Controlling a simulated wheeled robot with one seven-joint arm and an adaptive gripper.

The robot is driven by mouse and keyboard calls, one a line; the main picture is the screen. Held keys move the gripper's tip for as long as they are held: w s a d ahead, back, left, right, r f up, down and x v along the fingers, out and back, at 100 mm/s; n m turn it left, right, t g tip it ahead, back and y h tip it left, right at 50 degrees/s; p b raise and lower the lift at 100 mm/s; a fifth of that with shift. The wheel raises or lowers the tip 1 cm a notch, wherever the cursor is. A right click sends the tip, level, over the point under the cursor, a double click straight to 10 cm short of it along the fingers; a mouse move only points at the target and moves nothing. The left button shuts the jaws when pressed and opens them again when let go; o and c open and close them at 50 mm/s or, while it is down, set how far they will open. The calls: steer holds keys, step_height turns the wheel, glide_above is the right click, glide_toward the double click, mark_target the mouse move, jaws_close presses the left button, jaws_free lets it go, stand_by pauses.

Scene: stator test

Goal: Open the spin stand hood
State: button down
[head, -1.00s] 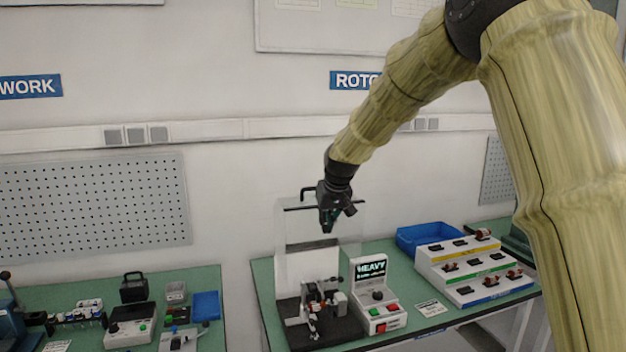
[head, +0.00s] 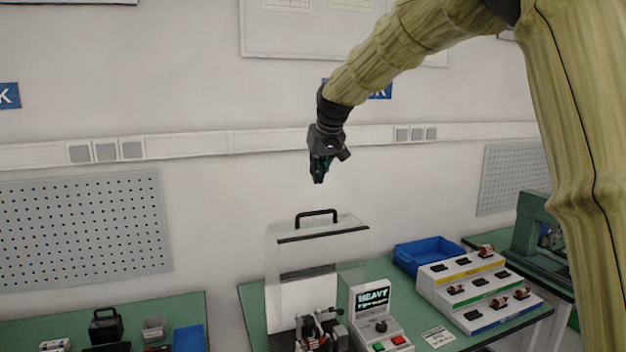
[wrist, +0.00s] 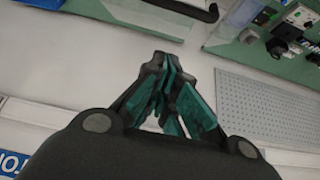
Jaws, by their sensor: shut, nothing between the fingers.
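The spin stand (head: 322,330) is on the green bench, cut off by the bottom edge in the head view. Its clear hood (head: 345,250) stands upright, rising behind the stand's mechanism, which shows uncovered in front. A black handle (head: 316,213) sits on the hood's top edge. My gripper (head: 319,180) is shut and empty, above the handle and apart from it, in front of the wall. The wrist view shows its closed green-and-black fingers (wrist: 168,85). A dark bar at the top of that view may be the hood handle.
A console (head: 378,320) reading HEAVY stands right of the hood. Further right are a blue bin (head: 428,252) and a stepped rack (head: 475,290) with several small parts. Another bench (head: 180,310) with tools lies left. The space around my gripper is clear.

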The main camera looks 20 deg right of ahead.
mark_target(312, 223)
steer(key=p+x, duration=0.1)
steer(key=x, duration=0.2)
steer(key=a+p+x, duration=0.1)
steer(key=x, duration=0.2)
steer(key=shift+w+a+f+p, duration=0.1)
steer(key=shift+w+a+p, duration=0.2)
steer(key=shift+w, duration=0.1)
steer(key=shift+p+x, duration=0.6)
steer(key=shift+x, duration=0.55)
steer(key=shift+s+f+p, duration=0.35)
steer(key=shift+s+p, duration=0.1)
steer(key=shift+s, duration=0.3)
steer(key=shift+s+d+p, duration=0.15)
steer(key=shift+s+p, duration=0.25)
steer(key=shift+s, duration=0.8)
steer(key=shift+f, duration=0.3)
steer(key=shift+s, duration=0.1)
